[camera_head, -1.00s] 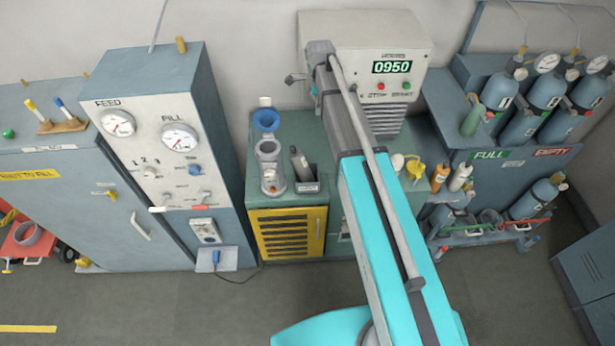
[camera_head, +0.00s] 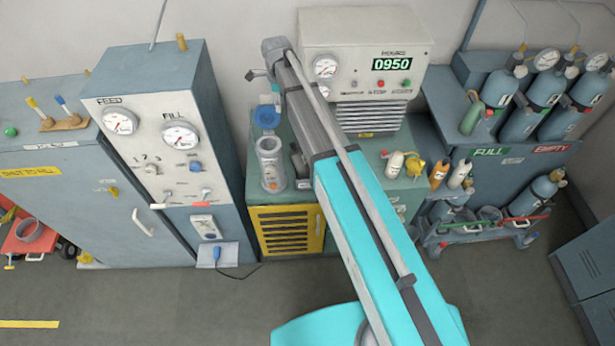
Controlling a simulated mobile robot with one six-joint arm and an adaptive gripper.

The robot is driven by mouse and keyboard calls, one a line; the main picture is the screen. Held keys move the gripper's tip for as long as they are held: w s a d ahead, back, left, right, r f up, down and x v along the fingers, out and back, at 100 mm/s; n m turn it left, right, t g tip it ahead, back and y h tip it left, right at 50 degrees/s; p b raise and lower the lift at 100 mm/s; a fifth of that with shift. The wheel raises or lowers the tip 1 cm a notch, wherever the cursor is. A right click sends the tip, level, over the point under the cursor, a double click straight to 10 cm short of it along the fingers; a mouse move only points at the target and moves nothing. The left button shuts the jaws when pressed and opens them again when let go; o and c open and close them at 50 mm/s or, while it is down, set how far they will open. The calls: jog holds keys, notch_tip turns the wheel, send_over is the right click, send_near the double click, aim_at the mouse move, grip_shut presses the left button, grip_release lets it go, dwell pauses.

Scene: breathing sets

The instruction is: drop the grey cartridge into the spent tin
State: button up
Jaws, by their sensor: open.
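A dark grey cylinder (camera_head: 297,156), which looks like the grey cartridge, leans upright in a small grey open container (camera_head: 304,184) on the green-topped cabinet. The container carries a label too small to read, so I cannot tell if it is the spent tin. My arm hides their right side. My gripper (camera_head: 251,75) is open, small in view, at the far end of my arm, above and behind the cabinet. I see nothing held in it.
A clear-walled canister (camera_head: 270,163) stands left of the container, with a blue funnel-like piece (camera_head: 267,116) behind it. A white machine (camera_head: 365,60) reading 0950 stands behind. Small bottles (camera_head: 395,164) stand to the right. A gauge panel (camera_head: 165,150) rises at left.

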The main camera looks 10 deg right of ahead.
jog(key=a, duration=0.5)
jog(key=shift+w+a+f+b, duration=0.1)
jog(key=shift+a+f+b, duration=0.2)
jog(key=shift+a, duration=0.05)
dwell(0.7)
jog(key=s+d+f+n+b, duration=2)
jog(key=s+d+f+b, duration=0.2)
jog(key=s, duration=0.4)
jog(key=shift+d+f, duration=0.25)
jog(key=shift+d, duration=0.1)
dwell(0.3)
